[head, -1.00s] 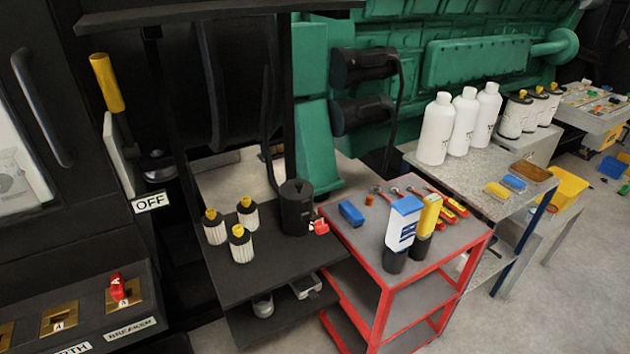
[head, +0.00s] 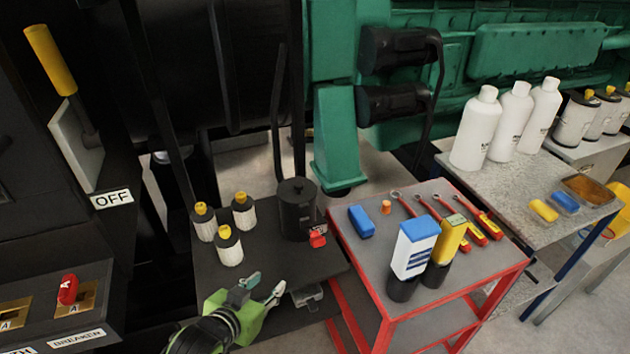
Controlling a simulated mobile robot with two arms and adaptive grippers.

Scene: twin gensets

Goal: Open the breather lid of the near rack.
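The near rack (head: 208,277) is a dark shelf unit in the lower middle of the head view. A black cylindrical breather (head: 297,215) stands on its top shelf, upright at the right side. Its round lid (head: 298,187) with a small knob lies flat on top and looks closed. A red piece (head: 317,238) sits at the breather's lower right front. My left gripper (head: 266,284) has a green body and pale fingertips. It is open and empty at the rack's front, nearer to me than the breather and apart from it. My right gripper is out of view.
Three white filters with yellow tops (head: 228,246) stand left of the breather. A red-framed cart (head: 450,303) with tools, a blue-and-white pack and a yellow meter is at the right. A breaker panel (head: 83,295) is at the lower left. Dark uprights rise behind the breather.

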